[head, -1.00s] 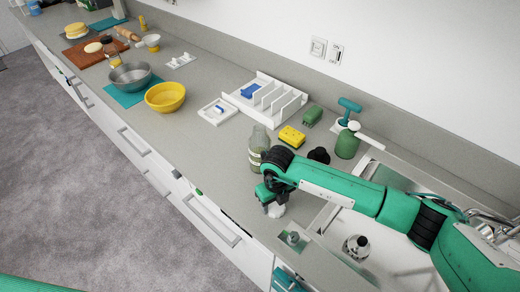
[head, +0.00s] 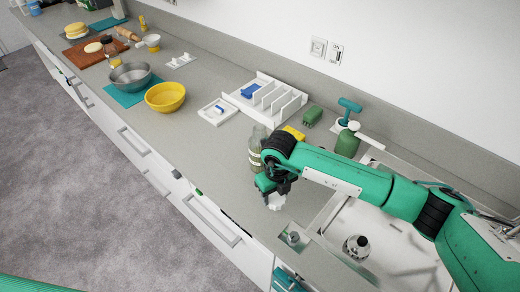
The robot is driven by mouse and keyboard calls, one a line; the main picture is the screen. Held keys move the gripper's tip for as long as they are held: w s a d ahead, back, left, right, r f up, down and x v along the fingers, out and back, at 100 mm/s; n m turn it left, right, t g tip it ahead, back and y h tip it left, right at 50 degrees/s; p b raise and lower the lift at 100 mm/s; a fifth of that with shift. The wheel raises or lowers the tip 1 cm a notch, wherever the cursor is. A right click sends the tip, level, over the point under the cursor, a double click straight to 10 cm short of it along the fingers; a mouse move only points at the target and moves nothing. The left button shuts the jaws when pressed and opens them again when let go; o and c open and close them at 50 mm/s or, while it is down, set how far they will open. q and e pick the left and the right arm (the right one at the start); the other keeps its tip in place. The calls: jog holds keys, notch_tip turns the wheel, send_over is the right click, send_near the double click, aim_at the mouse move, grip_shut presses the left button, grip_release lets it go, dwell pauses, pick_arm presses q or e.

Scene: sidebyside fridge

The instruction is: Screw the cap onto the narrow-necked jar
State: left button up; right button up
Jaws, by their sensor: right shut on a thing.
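A clear, greenish glass jar (head: 256,146) with a pale label stands upright on the counter, partly hidden behind my right arm. My right gripper (head: 275,190) points down at the counter's front side, just in front of the jar. It is shut on a small white thing (head: 276,203), which looks like the cap and shows below the fingers. The fingertips are too small and dark to make out exactly. I cannot tell whether the white thing touches the counter. My left gripper is not in view.
A green spray bottle (head: 348,142), partly hidden yellow sponge (head: 294,132) and white divided tray (head: 273,98) lie behind. A yellow bowl (head: 165,97) is left. Counter left of the jar is clear.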

jog(key=shift+r, duration=0.5)
jog(key=shift+d, duration=0.1)
